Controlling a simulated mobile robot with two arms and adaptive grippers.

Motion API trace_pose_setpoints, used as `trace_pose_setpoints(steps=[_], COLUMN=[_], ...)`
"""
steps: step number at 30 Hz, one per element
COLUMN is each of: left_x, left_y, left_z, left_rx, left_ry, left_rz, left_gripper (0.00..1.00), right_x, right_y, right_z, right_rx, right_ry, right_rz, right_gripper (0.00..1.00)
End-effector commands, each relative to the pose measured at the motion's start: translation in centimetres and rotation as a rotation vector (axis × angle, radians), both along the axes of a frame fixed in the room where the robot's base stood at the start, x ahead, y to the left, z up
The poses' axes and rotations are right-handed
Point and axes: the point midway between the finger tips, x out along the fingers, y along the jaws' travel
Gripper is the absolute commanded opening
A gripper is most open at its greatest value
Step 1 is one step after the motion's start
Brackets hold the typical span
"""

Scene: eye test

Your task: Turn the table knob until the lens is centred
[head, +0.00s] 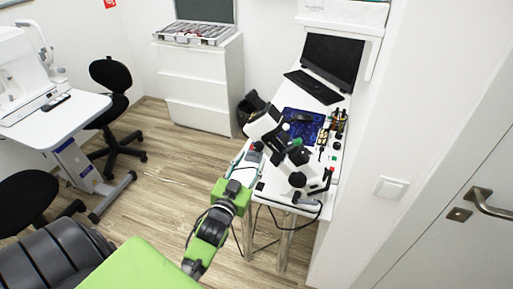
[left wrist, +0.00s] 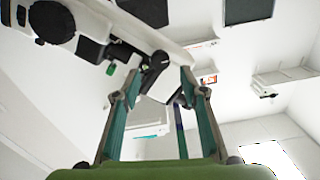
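The lens-measuring instrument (head: 296,160), white and black, stands on a narrow white table (head: 272,178) along the right wall. In the left wrist view its white body (left wrist: 135,28) and a round black knob (left wrist: 52,22) show at upper left. I cannot tell which part is the table knob, and I cannot make out the lens. My left gripper (head: 254,152) is at the instrument's left side. In the left wrist view the gripper (left wrist: 158,92) has its teal fingers apart, with a dark instrument part (left wrist: 155,70) near the fingertips; contact is unclear. My right gripper is not in view.
A blue mat (head: 303,124), small tools (head: 339,122), a keyboard (head: 313,87) and a monitor (head: 332,60) are behind the instrument. A white drawer cabinet (head: 200,85) stands at the back. Wooden floor (head: 150,185) is open left of the table; a door is at right.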

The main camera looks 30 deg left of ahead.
Motion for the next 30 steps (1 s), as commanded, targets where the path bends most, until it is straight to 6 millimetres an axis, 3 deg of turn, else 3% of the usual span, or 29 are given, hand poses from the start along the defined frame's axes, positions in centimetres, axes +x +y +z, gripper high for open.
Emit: trace_pose_setpoints(steps=[3, 9, 21, 22, 26, 30], left_x=[2.4, 4.7, 5.5, 5.5, 5.5, 5.5], left_y=[0.5, 1.1, 1.3, 1.3, 1.3, 1.3], left_z=[0.3, 0.2, 0.0, 0.0, 0.0, 0.0], left_rx=[0.001, 0.002, 0.001, 0.001, 0.001, 0.003], left_ry=[-0.002, -0.001, 0.000, 0.000, 0.000, 0.001], left_rz=[0.000, 0.000, 0.000, 0.000, -0.001, 0.000], left_gripper=[0.39, 0.39, 0.39, 0.37, 0.03, 0.01], right_x=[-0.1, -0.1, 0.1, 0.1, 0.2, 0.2], right_y=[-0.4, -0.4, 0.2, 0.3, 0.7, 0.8], right_z=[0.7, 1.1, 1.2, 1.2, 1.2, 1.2], right_rx=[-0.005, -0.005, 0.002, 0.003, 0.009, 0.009], right_ry=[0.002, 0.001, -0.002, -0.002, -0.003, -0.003], right_rz=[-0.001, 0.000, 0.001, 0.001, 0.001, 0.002], right_gripper=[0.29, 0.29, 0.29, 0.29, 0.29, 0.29])
